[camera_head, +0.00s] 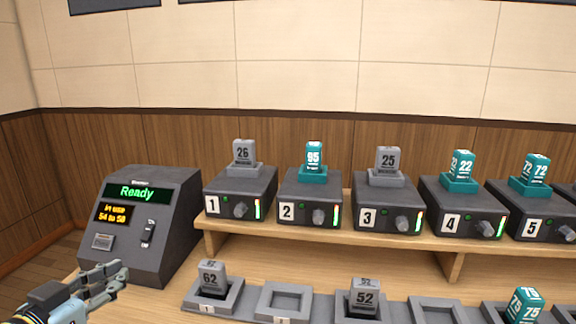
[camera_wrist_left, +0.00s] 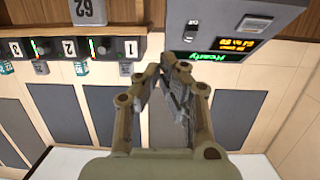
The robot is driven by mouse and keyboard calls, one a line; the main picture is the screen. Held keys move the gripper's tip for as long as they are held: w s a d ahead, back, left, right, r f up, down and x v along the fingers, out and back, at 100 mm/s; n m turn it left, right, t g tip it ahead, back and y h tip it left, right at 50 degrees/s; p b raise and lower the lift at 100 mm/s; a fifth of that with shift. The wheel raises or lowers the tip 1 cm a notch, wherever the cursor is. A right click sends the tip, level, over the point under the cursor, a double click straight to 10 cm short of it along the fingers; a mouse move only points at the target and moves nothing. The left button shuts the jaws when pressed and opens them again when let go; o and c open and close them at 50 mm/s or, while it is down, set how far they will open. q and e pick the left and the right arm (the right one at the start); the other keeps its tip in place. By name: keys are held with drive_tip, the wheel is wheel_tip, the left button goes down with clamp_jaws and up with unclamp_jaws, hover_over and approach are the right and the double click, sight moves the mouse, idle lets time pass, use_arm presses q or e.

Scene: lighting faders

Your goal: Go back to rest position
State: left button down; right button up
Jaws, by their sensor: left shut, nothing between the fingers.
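My left gripper (camera_head: 118,277) is at the lower left of the head view, in front of the dark console (camera_head: 172,228). It is shut and empty. In the left wrist view its fingers (camera_wrist_left: 172,62) come together with nothing between them, near the console (camera_wrist_left: 262,14), which appears upside down there. The console display reads "Ready" in green, with "In use 54 to 50" in amber below and a switch (camera_head: 149,232) beside it. My right gripper is in neither view.
A wooden shelf (camera_head: 330,236) holds a row of numbered dark units, such as unit 1 (camera_head: 240,192), topped with grey or teal blocks. Below are grey trays, including an empty one (camera_head: 285,300), one with block 62 (camera_head: 212,276) and one with block 52 (camera_head: 365,296).

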use_arm(q)
drive_tip(key=s+d+f+g, duration=0.1)
drive_tip(key=s+g, duration=0.1)
drive_tip(key=s, duration=0.1)
drive_tip(key=s+d+f+g, duration=0.1)
drive_tip(key=s+d+g, duration=0.1)
drive_tip(key=s, duration=0.1)
drive_tip(key=s+d+f+g+y, duration=0.1)
drive_tip(key=s+g, duration=0.1)
drive_tip(key=s, duration=0.1)
drive_tip(key=shift+d+f, duration=0.25)
drive_tip(key=shift+f, duration=0.15)
drive_tip(key=s+g+y, duration=0.1)
drive_tip(key=s+g, duration=0.5)
drive_tip(key=s, duration=0.8)
wheel_tip(320, 180, down, 24)
drive_tip(key=s+a+g, duration=0.1)
drive_tip(key=s+a, duration=0.1)
drive_tip(key=s+a+f+n+g, duration=0.1)
drive_tip(key=s+f, duration=1.6)
drive_tip(key=s, duration=0.1)
drive_tip(key=shift+g, duration=0.4)
drive_tip(key=shift+a+f, duration=0.1)
